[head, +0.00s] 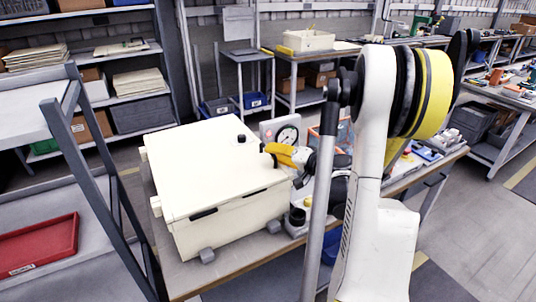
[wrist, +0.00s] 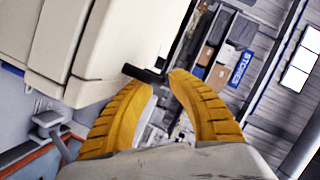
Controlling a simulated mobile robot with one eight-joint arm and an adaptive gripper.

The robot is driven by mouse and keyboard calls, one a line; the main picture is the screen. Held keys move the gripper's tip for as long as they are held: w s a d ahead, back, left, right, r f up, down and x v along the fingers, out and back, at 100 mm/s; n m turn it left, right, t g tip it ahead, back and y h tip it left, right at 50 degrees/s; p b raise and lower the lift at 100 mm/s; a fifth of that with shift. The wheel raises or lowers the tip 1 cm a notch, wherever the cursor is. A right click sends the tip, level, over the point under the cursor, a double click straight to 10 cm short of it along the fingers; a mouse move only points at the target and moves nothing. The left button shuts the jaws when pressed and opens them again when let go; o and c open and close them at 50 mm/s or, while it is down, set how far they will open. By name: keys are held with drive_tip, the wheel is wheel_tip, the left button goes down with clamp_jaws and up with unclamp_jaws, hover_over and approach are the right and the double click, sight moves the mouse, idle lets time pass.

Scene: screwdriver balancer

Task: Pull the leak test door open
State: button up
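The leak test box is a large cream-white case (head: 222,180) on a bench in the head view. Its broad pale lid or door (head: 205,155) lies flat on top, with a seam along the front and no visible gap. A black knob (head: 241,138) stands on top. My gripper (head: 270,150), with yellow fingers, is at the box's right edge. In the wrist view, my fingertips (wrist: 162,78) are close together with a narrow gap, right at a small black handle-like piece (wrist: 142,74) on the case edge (wrist: 100,60). Whether they grip it is unclear.
A round dial gauge (head: 287,135) stands just behind my gripper. A grey rack post (head: 90,190) and a red tray (head: 38,245) are at left. The floor at lower right is clear.

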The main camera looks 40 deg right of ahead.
drive_tip(key=shift+x, duration=1.1)
clamp_jaws()
drive_tip(key=shift+r, duration=0.15)
